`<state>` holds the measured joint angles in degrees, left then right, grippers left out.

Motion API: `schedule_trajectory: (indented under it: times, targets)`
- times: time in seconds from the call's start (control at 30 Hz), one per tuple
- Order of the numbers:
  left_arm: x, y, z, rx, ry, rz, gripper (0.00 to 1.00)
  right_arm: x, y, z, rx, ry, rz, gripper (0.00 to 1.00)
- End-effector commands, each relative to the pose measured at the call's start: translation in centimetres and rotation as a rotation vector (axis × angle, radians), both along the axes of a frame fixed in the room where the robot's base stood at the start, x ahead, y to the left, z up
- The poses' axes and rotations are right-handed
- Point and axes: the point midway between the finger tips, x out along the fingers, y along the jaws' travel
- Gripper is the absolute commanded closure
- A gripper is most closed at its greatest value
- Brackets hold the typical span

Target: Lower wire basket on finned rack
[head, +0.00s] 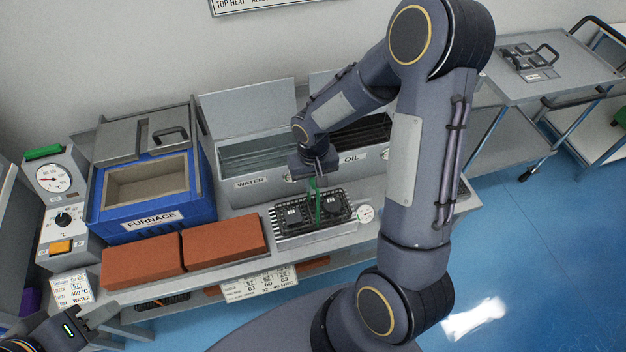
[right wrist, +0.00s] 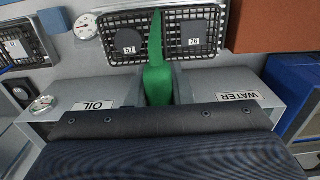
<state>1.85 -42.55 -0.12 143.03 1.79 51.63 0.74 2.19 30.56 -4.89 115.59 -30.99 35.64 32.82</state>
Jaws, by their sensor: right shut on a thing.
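The black wire basket (head: 344,203) holds two dark blocks and has an upright green handle (head: 316,200). It sits level over the silver finned rack (head: 300,236) in front of the tanks; whether it touches the fins I cannot tell. My right gripper (head: 314,172) is shut on the top of the green handle, above the basket.
The WATER tank (head: 250,184) and OIL tank (head: 352,158) stand behind the rack. The blue furnace (head: 150,220) and orange bricks (head: 222,250) lie to the left. A round dial (head: 365,213) is at the rack's right end. A trolley (head: 560,65) stands at the far right.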

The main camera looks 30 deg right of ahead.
Motion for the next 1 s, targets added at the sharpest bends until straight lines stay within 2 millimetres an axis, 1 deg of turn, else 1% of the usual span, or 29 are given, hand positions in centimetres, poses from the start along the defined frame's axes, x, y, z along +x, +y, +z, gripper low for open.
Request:
schedule_trajectory:
  times: [0.53, 0.57, 0.7, 0.73, 1.0]
  targets:
    - [0.00, 0.00, -0.87, 0.000, 0.000, 0.000, 0.64, 0.09, 0.02, -0.75, 0.000, -0.003, 0.001, 1.00]
    - [0.00, 0.00, -0.76, 0.000, 0.000, 0.000, 0.64, 0.09, 0.02, -0.64, 0.000, -0.003, 0.001, 0.76]
    - [0.00, 0.00, -0.74, 0.000, 0.000, 0.000, 0.64, 0.07, 0.02, -0.64, 0.001, -0.002, 0.001, 0.58]
    - [0.00, 0.00, -0.74, 0.000, 0.000, 0.000, 0.64, 0.06, 0.02, -0.65, 0.001, -0.002, 0.001, 0.55]
    - [0.00, 0.00, -0.79, 0.000, 0.000, 0.000, 0.64, -0.04, 0.00, -0.70, 0.000, 0.001, 0.000, 0.55]
